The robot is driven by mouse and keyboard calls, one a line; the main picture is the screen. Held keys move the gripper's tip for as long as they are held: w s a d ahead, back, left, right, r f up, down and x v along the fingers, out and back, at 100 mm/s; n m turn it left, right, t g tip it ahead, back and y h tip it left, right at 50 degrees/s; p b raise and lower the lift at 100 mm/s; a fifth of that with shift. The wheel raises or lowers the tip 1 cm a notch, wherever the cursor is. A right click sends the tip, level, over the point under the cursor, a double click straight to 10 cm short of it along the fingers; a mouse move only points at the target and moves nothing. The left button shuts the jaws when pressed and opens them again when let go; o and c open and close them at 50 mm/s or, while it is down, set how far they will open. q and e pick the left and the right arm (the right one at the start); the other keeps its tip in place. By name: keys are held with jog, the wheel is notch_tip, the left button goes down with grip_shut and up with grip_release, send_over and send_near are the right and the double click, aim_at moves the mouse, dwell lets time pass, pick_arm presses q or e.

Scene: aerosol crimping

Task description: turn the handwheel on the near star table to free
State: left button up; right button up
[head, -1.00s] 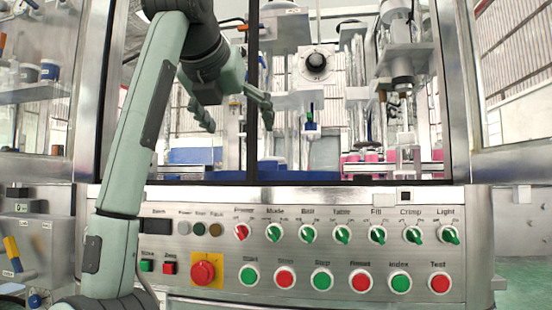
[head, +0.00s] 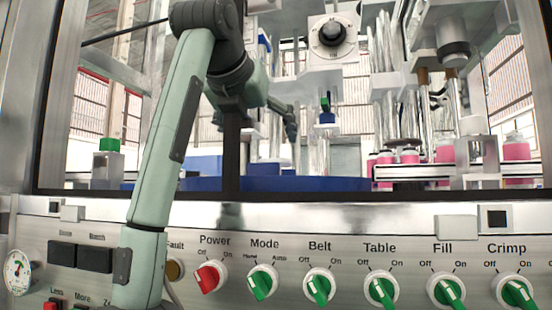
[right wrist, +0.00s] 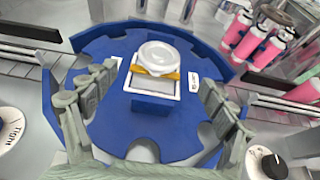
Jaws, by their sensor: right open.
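In the right wrist view the near star table (right wrist: 130,125) is a blue notched disc. A pale round handwheel (right wrist: 160,54) with a yellow bar below it sits on a white plate at its middle. My right gripper (right wrist: 150,108) is open, with its fingers spread on either side over the disc, apart from the handwheel. In the head view my right gripper (head: 268,135) is inside the machine, partly hidden by a dark post, above a blue disc (head: 305,184). The handwheel cannot be made out there. My left gripper is not in view.
A front panel (head: 225,238) of switches runs below the machine opening. Pink-filled bottles (head: 515,150) stand at the right, and pink bottles (right wrist: 252,42) show at upper right in the wrist view. A blue guide wall (right wrist: 49,97) edges the disc. A "Tight" dial (right wrist: 14,140) lies at left.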

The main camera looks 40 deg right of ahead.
jog(key=b+x, duration=0.1)
jog(key=x, duration=0.6)
jog(key=shift+w+d+f, duration=0.15)
jog(key=shift+c, duration=0.5)
jog(key=c, duration=1.1)
jog(key=shift+o, duration=0.2)
